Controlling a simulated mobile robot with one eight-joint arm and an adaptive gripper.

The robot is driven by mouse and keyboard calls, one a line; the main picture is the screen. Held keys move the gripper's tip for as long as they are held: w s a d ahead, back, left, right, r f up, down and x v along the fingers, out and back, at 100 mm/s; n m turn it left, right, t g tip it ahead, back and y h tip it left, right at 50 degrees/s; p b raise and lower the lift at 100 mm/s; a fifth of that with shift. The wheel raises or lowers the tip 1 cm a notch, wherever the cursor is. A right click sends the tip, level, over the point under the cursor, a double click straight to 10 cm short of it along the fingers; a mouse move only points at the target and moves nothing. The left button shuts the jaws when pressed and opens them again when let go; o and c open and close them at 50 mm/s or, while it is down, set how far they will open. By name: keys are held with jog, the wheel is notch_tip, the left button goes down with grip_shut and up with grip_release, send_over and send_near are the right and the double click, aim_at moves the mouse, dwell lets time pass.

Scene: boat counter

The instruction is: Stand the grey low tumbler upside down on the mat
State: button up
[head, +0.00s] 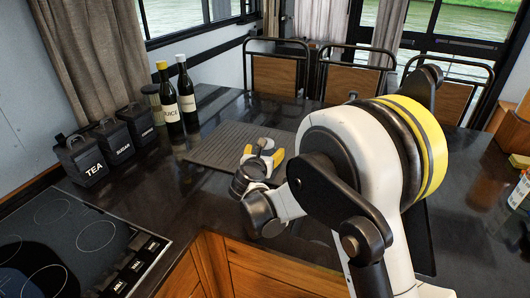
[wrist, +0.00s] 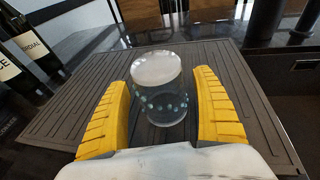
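The tumbler (wrist: 160,95) is see-through grey with small pale dots around its side. It stands on its end on the dark ribbed mat (wrist: 62,112), with a pale, closed-looking disc facing up, like its base. In the wrist view my gripper (wrist: 163,108) is open, with one yellow finger on each side of the tumbler and a visible gap on both sides. In the head view my gripper (head: 264,156) is low over the mat (head: 215,146), and the tumbler is mostly hidden there by the fingers and wrist.
Two dark bottles (head: 188,95) and a ribbed jar (head: 152,100) stand at the mat's back left. Black canisters (head: 82,160) line the left wall near the hob (head: 75,240). Chairs (head: 275,72) stand behind the counter. The mat around the tumbler is clear.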

jog(key=shift+r, duration=0.3)
jog(key=p+v, duration=0.3)
jog(key=v, duration=0.9)
jog(key=shift+s+f, duration=0.1)
jog(key=s+d+r+m+g, duration=0.2)
jog(key=s+d+r+m, duration=0.15)
jog(key=d+m, duration=0.5)
jog(key=s+d+r+m+g, duration=0.2)
jog(key=s+d+m, duration=0.3)
jog(key=d+m, duration=0.3)
jog(key=s+d+m+g+y, duration=0.1)
jog(key=s+d+m, duration=0.2)
jog(key=s+m, duration=0.6)
jog(key=s+d+m+g+y, duration=0.1)
jog(key=s+d+m, duration=0.3)
jog(key=s+m, duration=0.4)
jog(key=shift+s+f+m+g, duration=0.35)
jog(key=shift+s+f+g, duration=0.1)
jog(key=shift+s+g, duration=0.3)
